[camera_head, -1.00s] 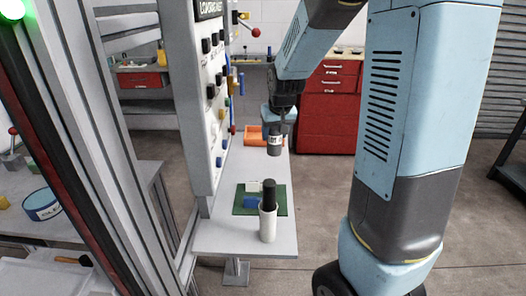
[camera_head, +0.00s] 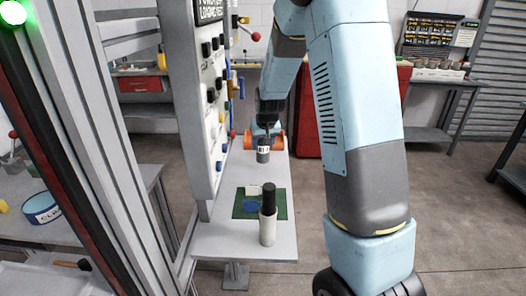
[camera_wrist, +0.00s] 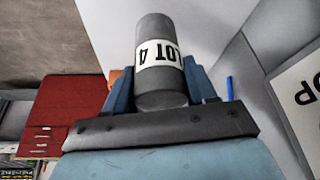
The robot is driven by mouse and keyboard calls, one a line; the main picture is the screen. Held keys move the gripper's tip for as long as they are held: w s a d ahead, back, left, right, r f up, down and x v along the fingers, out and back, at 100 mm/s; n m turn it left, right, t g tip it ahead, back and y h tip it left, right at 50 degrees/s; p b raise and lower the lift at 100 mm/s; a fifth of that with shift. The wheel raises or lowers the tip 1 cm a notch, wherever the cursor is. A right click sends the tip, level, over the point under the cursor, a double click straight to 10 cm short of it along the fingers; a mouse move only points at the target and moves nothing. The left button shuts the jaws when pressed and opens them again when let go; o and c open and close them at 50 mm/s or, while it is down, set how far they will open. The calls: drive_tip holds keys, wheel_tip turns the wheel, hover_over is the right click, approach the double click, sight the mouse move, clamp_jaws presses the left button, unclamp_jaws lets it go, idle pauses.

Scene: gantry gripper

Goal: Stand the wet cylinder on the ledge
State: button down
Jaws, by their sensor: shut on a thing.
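A grey cylinder (camera_wrist: 158,100) with a white "LOT 4" label is held between the blue fingers of my gripper (camera_wrist: 162,88) in the wrist view. In the head view the cylinder (camera_head: 263,153) hangs below my gripper (camera_head: 264,132), above the far part of the grey ledge (camera_head: 222,238). It looks roughly upright there. I cannot tell if its lower end touches the ledge, or whether it is wet.
A green mat (camera_head: 282,204) with a blue item (camera_head: 251,206) lies behind the white holder. An orange bin (camera_head: 281,142) is at the ledge's far end. A panel with knobs (camera_head: 203,100) rises along the left side. Bare ledge shows between mat and bin.

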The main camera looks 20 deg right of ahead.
sight(262, 150)
drive_tip(key=shift+w+f, duration=0.2)
drive_tip(key=shift+f, duration=1.5)
drive_tip(key=shift+f, duration=0.1)
drive_tip(key=shift+c, duration=1.8)
unclamp_jaws()
